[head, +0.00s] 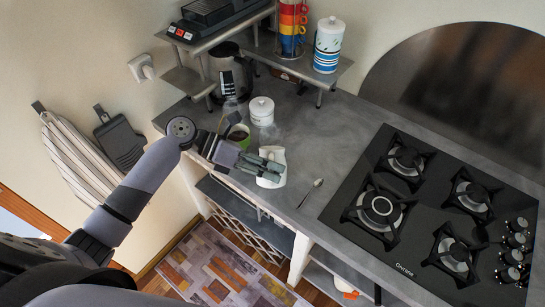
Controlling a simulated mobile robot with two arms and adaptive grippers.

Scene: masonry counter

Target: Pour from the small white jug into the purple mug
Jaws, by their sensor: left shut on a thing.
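The small white jug (272,181) is at the counter's front edge. My left gripper (262,165) reaches in from the left and is shut on it, its fingers covering part of the jug. I cannot tell whether the jug touches the counter. A mug with a green side and a dark inside (238,136) stands just behind and left of the gripper, partly hidden by my arm. I cannot make out a purple mug. My right gripper is not in view.
A white lidded pot (261,110) stands behind the mug. A spoon (311,191) lies right of the jug, before the gas hob (335,213). A coffee pot (229,80) stands under the shelf (262,52), which holds stacked coloured cups (292,27) and a patterned canister (328,46).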

